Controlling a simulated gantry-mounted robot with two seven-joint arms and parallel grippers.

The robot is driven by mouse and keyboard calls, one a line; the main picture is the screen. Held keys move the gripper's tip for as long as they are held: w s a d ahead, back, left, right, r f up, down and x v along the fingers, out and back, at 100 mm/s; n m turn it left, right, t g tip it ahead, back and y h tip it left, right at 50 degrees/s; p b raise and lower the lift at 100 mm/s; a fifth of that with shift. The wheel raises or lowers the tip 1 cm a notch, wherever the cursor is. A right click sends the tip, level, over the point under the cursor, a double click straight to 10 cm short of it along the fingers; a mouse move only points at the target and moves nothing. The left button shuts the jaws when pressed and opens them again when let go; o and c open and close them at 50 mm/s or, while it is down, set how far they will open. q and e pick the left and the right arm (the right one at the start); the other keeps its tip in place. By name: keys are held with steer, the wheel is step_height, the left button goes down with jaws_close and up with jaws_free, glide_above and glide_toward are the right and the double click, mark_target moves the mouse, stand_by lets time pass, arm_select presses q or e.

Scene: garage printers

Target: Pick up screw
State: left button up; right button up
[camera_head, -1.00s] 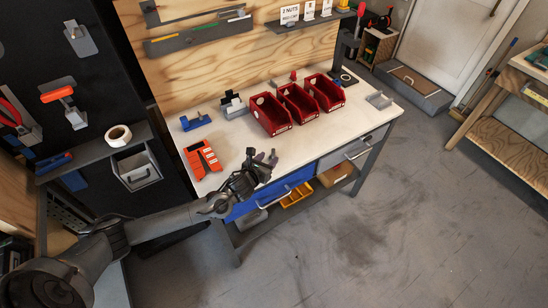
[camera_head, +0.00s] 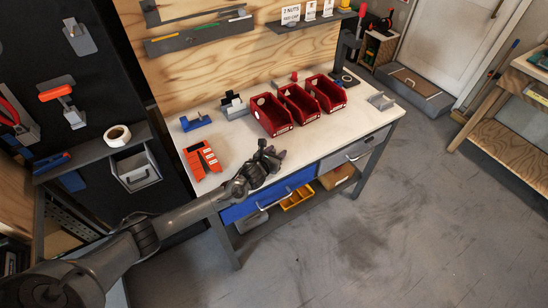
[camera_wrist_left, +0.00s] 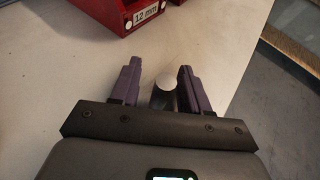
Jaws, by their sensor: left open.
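My left gripper (camera_head: 271,156) is low over the front edge of the white workbench top (camera_head: 225,150). In the left wrist view the gripper (camera_wrist_left: 160,78) is open, with its two purple fingers apart. A grey, round-ended metal piece, which looks like the screw (camera_wrist_left: 164,84), shows between the fingers, nearer the right one. I cannot tell whether it touches that finger. Its lower part is hidden by the gripper body. In the head view I cannot make out the screw. My right gripper is not in view.
Red bins (camera_head: 271,116) stand behind the gripper; one labelled 12 mm (camera_wrist_left: 118,14) shows in the left wrist view. An orange holder (camera_head: 202,160) and a blue holder (camera_head: 195,121) are at the bench's left. A grey bracket (camera_head: 381,101) lies right. Blue drawer (camera_head: 265,203) is below.

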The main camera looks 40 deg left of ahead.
arm_select(q)
jaws_close()
stand_by(0.3)
